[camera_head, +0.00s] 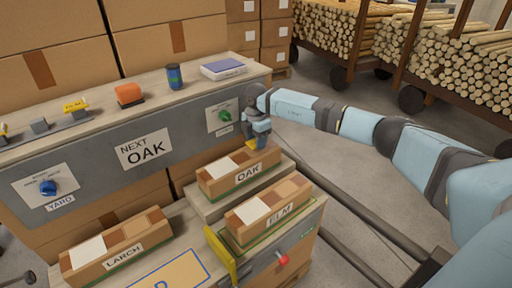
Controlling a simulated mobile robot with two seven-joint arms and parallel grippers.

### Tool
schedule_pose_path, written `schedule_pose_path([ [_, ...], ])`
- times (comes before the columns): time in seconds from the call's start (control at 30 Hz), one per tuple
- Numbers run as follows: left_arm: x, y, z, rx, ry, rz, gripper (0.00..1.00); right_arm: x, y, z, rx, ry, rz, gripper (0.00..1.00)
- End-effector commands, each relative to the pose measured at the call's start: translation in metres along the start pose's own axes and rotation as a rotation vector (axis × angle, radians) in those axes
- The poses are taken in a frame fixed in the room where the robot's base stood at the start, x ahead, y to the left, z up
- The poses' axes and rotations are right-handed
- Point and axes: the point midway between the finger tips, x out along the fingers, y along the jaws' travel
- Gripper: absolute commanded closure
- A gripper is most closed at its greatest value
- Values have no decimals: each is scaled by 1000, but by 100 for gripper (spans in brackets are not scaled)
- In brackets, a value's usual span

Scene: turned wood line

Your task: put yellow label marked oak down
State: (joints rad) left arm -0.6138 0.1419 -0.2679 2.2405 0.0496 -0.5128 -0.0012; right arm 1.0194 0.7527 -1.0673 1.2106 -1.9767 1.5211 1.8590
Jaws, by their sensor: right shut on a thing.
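My right gripper (258,137) reaches in from the right and points down at the rear end of the box marked OAK (240,172). It is shut on a small yellow label (254,145), of which only a little shows below the fingers; any word on it cannot be read. The label is at or just above the back edge of the OAK box, and I cannot tell whether it touches. My left gripper is not in view.
Boxes marked ELM (270,212) and LARCH (117,246) stand nearby. A yellow upright plate (221,257) and a red knob (283,260) are at the front.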

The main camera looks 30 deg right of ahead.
Motion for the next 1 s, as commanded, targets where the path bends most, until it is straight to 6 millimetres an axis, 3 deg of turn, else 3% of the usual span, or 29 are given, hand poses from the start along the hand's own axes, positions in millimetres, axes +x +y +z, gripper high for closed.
schedule_pose_path([
  [0.03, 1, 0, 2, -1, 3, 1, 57, 13, 0, 0, 1, 0, -2, 75],
  [0.13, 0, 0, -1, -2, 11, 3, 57, 26, 0, -1, -1, 1, -1, 75],
  [0.9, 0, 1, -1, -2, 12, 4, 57, 45, -2, -1, -1, 0, -6, 75],
  [0.93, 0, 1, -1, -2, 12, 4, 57, 46, -2, -1, -1, 0, -7, 51],
  [1.0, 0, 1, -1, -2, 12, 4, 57, 46, -3, -1, -1, -1, -9, 35],
])
